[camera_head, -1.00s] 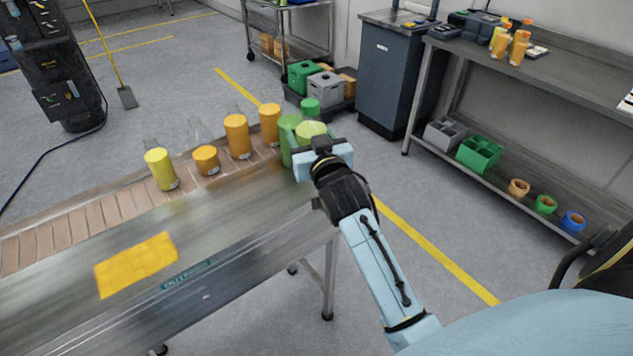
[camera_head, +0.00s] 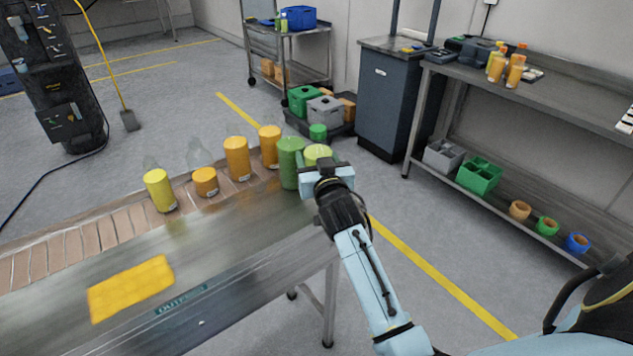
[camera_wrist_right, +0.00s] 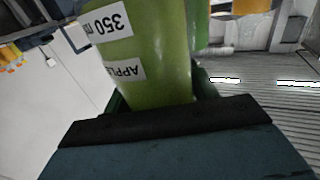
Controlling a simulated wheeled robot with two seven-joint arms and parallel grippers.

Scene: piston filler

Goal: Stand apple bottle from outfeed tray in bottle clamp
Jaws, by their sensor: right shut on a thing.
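The apple bottle (camera_head: 317,152) is lime green and stands upright at the far right end of the outfeed tray (camera_head: 110,217). In the right wrist view the bottle (camera_wrist_right: 150,50) fills the middle, with an "APPLE" label and a "350 ml" label upside down. My right gripper (camera_head: 316,163) is shut on the bottle. The bottle's lower part is hidden by the gripper, so I cannot tell whether it still touches the tray. My left gripper is not in view. I cannot make out the bottle clamp.
A darker green bottle (camera_head: 290,165) stands just left of the apple bottle. Orange bottles (camera_head: 237,158) and a yellow bottle (camera_head: 160,191) follow to the left. A workbench (camera_head: 560,85) with small bottles stands at the right. The floor between is clear.

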